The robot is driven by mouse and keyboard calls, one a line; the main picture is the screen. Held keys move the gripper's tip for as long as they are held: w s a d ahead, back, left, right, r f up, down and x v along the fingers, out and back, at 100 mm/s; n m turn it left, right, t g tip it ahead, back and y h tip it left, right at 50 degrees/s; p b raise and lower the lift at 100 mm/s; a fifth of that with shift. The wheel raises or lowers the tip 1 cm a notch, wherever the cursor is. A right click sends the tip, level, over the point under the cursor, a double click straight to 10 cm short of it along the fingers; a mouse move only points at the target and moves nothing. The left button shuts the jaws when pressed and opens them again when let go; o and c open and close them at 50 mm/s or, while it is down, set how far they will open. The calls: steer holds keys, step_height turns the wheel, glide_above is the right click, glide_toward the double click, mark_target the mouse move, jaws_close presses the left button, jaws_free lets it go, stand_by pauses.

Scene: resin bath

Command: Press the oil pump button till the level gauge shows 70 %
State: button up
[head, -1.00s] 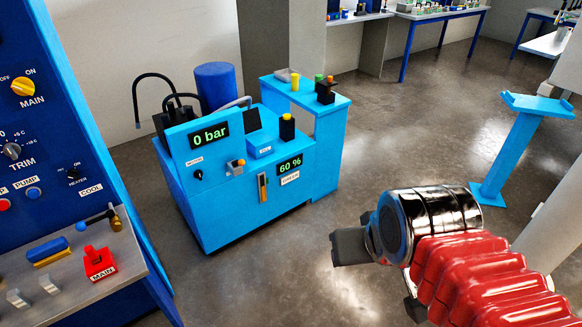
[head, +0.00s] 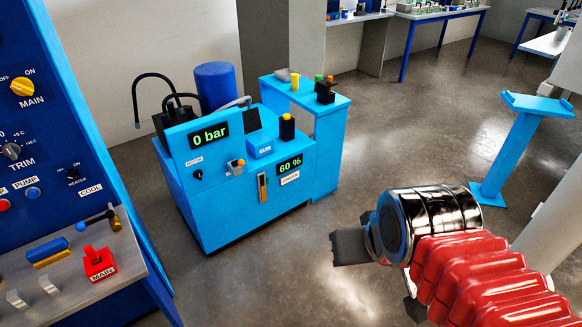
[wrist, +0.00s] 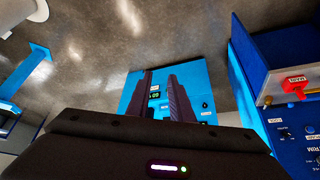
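The blue hydraulic unit (head: 225,215) stands on the floor left of centre in the head view. Its green display (head: 290,165) reads 60 %; another display (head: 208,135) reads 0 bar. Which control is the oil pump button I cannot tell; the labels are too small. My gripper (head: 347,247) is to the right of the unit, well apart from it. In the wrist view its two dark fingers (wrist: 159,78) are apart, with nothing between them.
A blue control cabinet (head: 85,100) at the left has a PUMP button (head: 33,193) and a red MAIN lever (head: 98,262) on its shelf. A blue stand (head: 510,155) is at the right. The grey floor between is clear. Tables stand at the back.

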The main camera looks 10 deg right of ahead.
jaws_close()
stand_by(1.2)
